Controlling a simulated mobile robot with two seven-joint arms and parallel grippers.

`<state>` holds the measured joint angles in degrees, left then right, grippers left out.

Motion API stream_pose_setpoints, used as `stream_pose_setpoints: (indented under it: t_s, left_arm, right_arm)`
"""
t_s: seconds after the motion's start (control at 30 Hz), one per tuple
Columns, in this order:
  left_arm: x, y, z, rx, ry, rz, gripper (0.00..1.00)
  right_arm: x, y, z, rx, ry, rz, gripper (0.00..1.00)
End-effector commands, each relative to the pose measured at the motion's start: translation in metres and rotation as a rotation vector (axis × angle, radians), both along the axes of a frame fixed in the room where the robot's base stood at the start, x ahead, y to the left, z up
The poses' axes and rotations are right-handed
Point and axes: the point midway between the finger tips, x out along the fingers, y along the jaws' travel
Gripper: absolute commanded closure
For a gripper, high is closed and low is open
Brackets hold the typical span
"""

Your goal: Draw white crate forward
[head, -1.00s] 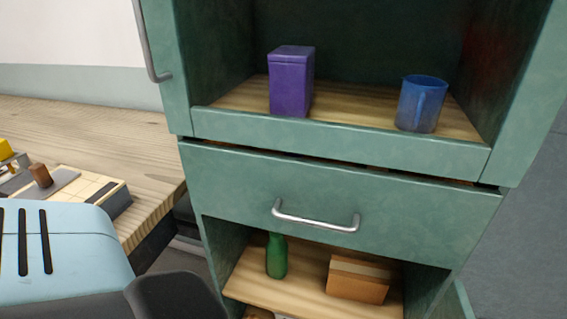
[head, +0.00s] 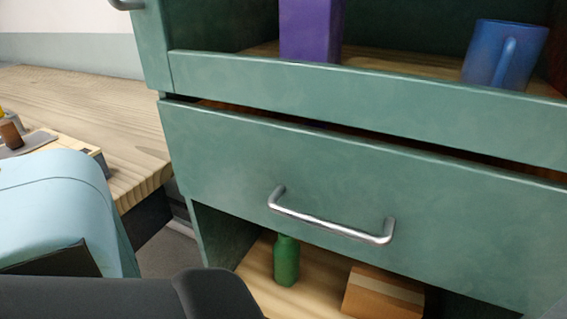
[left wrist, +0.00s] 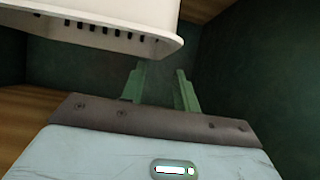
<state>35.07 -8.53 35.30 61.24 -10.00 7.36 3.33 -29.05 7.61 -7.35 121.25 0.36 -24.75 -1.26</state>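The white crate (left wrist: 100,22) shows in the left wrist view at the upper left, cut off by the frame's edge, with a row of dark slots along its side. My left gripper (left wrist: 160,88) has two green fingers standing apart with nothing between them. The crate's near edge lies just above and left of the fingertips in that picture; I cannot tell if they touch. Dark green walls surround the gripper and crate. I do not make out the crate in the head view, and my right gripper is not in view.
A green cabinet has a drawer with a metal handle (head: 330,222). Above it stand a purple box (head: 310,28) and a blue mug (head: 503,55). On the lower shelf are a green bottle (head: 286,262) and a cardboard box (head: 383,293). A wooden counter (head: 90,115) is at left.

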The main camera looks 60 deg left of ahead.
Motion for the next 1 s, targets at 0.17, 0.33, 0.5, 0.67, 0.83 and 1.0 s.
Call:
stream_pose_setpoints:
  t_s: [0.17, 0.33, 0.5, 0.67, 0.83, 1.0]
  left_arm:
    - [0.003, 0.002, -0.002, 0.001, 0.0, 0.0, 0.69]
    - [0.016, 0.011, -0.012, 0.001, 0.001, -0.001, 0.69]
    - [0.034, 0.022, -0.026, 0.001, 0.002, 0.0, 0.69]
    - [0.049, 0.031, -0.034, 0.001, 0.002, 0.0, 0.69]
    - [0.057, 0.035, -0.038, 0.0, 0.001, 0.0, 0.69]
    - [0.058, 0.036, -0.037, 0.0, 0.001, 0.0, 0.69]
  right_arm:
    - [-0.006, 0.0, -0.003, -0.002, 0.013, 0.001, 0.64]
    - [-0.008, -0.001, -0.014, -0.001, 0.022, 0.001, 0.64]
    - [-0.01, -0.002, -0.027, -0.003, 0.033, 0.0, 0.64]
    - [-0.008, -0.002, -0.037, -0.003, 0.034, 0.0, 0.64]
    - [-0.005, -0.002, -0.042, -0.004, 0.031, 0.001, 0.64]
    - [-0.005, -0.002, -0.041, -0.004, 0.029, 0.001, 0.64]
